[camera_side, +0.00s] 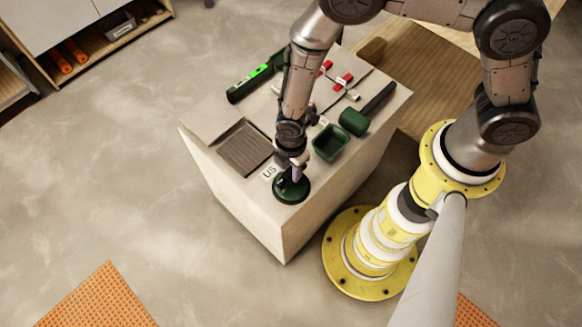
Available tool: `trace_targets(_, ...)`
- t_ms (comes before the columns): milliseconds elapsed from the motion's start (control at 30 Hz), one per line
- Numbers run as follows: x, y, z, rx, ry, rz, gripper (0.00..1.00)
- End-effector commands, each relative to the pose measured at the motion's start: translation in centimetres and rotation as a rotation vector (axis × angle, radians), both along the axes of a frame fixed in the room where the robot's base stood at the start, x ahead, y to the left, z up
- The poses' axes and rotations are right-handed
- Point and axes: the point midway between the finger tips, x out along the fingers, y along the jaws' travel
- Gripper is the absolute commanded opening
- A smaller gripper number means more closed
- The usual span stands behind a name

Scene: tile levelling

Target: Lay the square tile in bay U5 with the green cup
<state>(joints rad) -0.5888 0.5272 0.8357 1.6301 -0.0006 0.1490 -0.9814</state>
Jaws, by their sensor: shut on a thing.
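My gripper (293,166) points down over the front corner of the pale block and is shut on the green cup (291,190), a round dark-green disc. The cup is at or just above the block's top; I cannot tell whether it touches. Bay U5 (243,149) is a square recess with a dark, ridged bed, left of the cup. Its label "U5" (269,172) lies between the two. I cannot make out the square tile apart from the pale top; whether it is under the cup is unclear.
On the block (262,205) are a green level (255,79), red clips (343,81) with pale pieces, a green tub (331,143) right of my gripper, and a green-headed mallet (355,122). A shelf unit (108,48) stands at the upper left.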

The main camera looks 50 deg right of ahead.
Motion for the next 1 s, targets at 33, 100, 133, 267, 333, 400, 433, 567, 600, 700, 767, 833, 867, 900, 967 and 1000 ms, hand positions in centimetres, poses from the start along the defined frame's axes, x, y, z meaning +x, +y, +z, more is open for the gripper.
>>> trace_targets(33,0.06,0.04,-0.04,0.001,-0.001,0.0,0.0)
trace_targets(100,0.07,0.05,0.0,0.001,-0.002,0.0,0.0)
trace_targets(133,0.07,0.05,0.0,0.001,-0.002,0.0,0.0)
trace_targets(267,0.08,0.05,0.01,0.001,-0.002,0.0,0.42)
trace_targets(333,0.07,0.05,0.01,0.001,-0.002,0.0,0.54)
trace_targets(400,0.06,0.04,0.01,0.001,-0.001,0.0,0.62)
trace_targets(433,0.05,0.04,0.0,0.001,-0.001,0.0,0.62)
trace_targets(567,0.04,0.03,-0.01,0.001,-0.001,0.0,0.62)
trace_targets(600,-0.04,-0.02,-0.06,-0.001,0.001,0.0,0.64)
trace_targets(700,-0.04,-0.02,-0.06,-0.001,0.001,0.0,0.82)
trace_targets(767,-0.03,-0.02,-0.05,0.0,0.001,0.0,0.82)
trace_targets(833,-0.02,-0.01,-0.05,0.0,0.001,0.0,0.82)
trace_targets(867,-0.01,-0.01,-0.04,0.0,0.0,0.0,0.82)
trace_targets(900,-0.01,-0.01,-0.04,0.0,0.0,0.0,0.82)
trace_targets(967,0.0,0.0,-0.02,0.0,0.0,0.0,0.82)
trace_targets(1000,0.02,0.01,0.06,0.0,0.0,0.0,0.82)
